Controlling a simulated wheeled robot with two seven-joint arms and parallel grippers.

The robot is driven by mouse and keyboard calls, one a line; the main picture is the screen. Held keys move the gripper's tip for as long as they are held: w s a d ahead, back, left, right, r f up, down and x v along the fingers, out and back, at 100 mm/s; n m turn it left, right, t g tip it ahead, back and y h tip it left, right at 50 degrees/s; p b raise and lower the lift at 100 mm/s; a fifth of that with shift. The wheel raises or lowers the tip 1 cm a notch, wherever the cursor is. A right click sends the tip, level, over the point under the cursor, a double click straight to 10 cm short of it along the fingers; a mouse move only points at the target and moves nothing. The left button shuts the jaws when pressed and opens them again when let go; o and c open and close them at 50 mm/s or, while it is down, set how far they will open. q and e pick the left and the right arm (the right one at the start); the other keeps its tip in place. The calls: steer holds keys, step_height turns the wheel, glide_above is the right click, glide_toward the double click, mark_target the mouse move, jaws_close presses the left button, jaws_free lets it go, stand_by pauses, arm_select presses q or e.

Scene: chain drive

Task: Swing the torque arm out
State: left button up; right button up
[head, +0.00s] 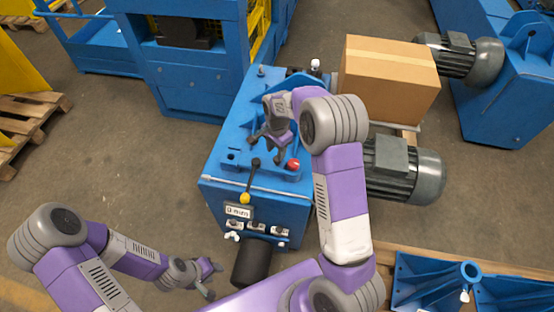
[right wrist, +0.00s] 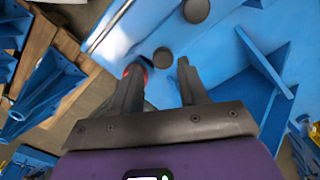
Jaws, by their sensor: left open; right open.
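A blue machine housing (head: 217,165) stands in the middle of the head view. I cannot tell which part is the torque arm. My right gripper (head: 268,146) is open above the housing top, just behind the lever and the red knob. In the right wrist view the red knob (right wrist: 143,75) is partly hidden behind one finger, and the jaws (right wrist: 159,66) hold nothing. My left gripper (head: 209,278) is open and empty, low over the floor.
A cardboard box (head: 388,80) stands behind right, with grey motors (head: 403,170) beside the housing. A label plate (head: 238,211) and small fittings (head: 256,228) are on the housing front, above a black cylinder (head: 252,263).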

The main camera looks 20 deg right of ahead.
steer(key=shift+w+d+r+m, duration=0.3)
steer(key=shift+r, duration=0.35)
steer(key=shift+d, duration=0.1)
step_height(320, 180, down, 7)
steer(key=shift+f+b, duration=0.1)
steer(key=shift+b, duration=1.05)
jaws_close()
